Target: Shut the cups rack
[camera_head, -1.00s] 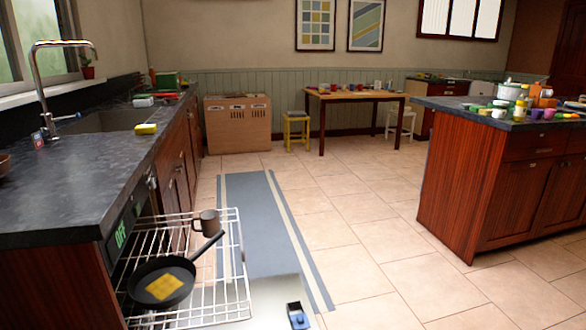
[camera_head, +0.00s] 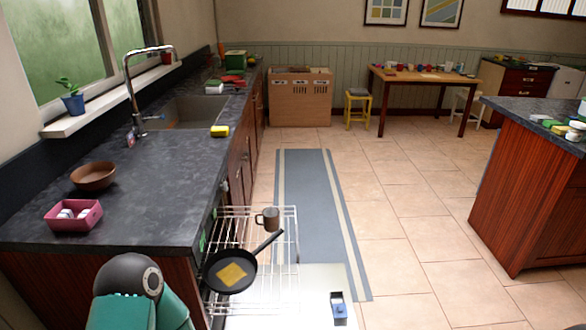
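The cups rack (camera_head: 292,238) is a white wire rack pulled out from the front of the left counter, near the bottom middle of the head view. A grey-brown mug (camera_head: 267,219) stands toward its far end. A black frying pan (camera_head: 222,282) with a yellow-orange square in it lies on the rack, its handle pointing up and to the right. Part of my arm shows at the lower left, in front of the counter's end. Neither of my grippers is in view.
The dark counter (camera_head: 150,200) holds a brown bowl (camera_head: 93,176), a pink box (camera_head: 73,217) and a yellow sponge (camera_head: 220,131) near the sink. A blue striped rug (camera_head: 315,210) lies beyond the rack. The tiled floor to the right is clear up to the island (camera_head: 530,190).

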